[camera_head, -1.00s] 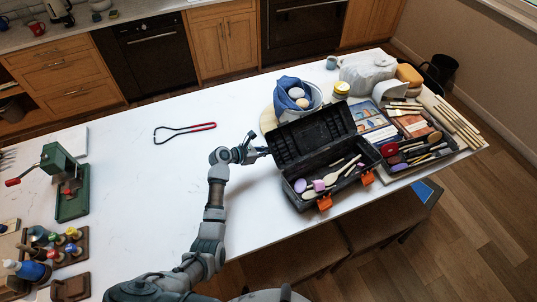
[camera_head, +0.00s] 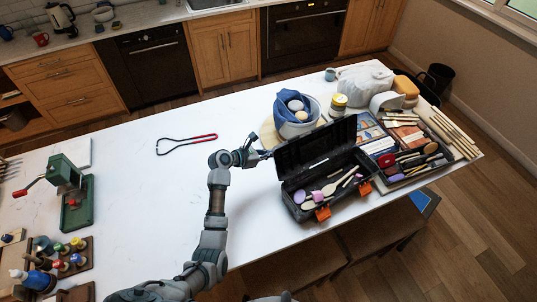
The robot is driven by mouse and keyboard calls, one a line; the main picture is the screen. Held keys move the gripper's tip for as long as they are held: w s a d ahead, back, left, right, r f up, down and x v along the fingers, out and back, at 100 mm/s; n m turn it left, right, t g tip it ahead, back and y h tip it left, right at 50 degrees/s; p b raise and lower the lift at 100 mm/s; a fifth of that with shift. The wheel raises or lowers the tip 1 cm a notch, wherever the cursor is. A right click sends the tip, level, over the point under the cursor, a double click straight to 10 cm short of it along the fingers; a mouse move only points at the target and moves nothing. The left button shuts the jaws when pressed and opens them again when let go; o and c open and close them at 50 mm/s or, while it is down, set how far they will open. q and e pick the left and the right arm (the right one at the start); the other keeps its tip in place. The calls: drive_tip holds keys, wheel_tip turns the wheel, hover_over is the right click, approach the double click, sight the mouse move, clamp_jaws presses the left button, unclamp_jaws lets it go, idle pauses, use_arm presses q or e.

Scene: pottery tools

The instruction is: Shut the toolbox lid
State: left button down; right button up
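The black toolbox (camera_head: 330,203) sits on the white table at right of centre, its tray holding brushes, wooden tools and purple pieces. Its lid (camera_head: 316,146) is open, standing up steeply along the far side of the box. Two orange latches (camera_head: 322,214) show on the near side. My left gripper (camera_head: 264,154) is at the left end of the lid, close to its upper left corner. Whether it touches the lid, and how far its fingers are apart, is too small to tell. My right gripper is not in view.
A pot with a blue cloth (camera_head: 294,112) stands just behind the lid. A tool tray (camera_head: 408,180) lies close to the box's right. A red-handled wire tool (camera_head: 187,143) lies left of my gripper. The table's middle left is clear.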

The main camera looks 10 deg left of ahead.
use_arm(q)
drive_tip(key=shift+s+d+r, duration=0.7)
drive_tip(key=shift+r, duration=0.15)
drive_tip(key=shift+s+d+r, duration=0.55)
drive_tip(key=shift+s+d, duration=0.1)
drive_tip(key=shift+s, duration=0.1)
drive_tip(key=s+d, duration=0.2)
drive_tip(key=s+d+r, duration=0.1)
drive_tip(key=s, duration=0.1)
drive_tip(key=shift+d+r, duration=0.1)
drive_tip(key=shift+d, duration=0.25)
drive_tip(key=s+a+r, duration=0.4)
drive_tip(key=a+r, duration=0.1)
drive_tip(key=r, duration=0.2)
drive_tip(key=shift+s+r, duration=0.15)
drive_tip(key=shift+r, duration=0.25)
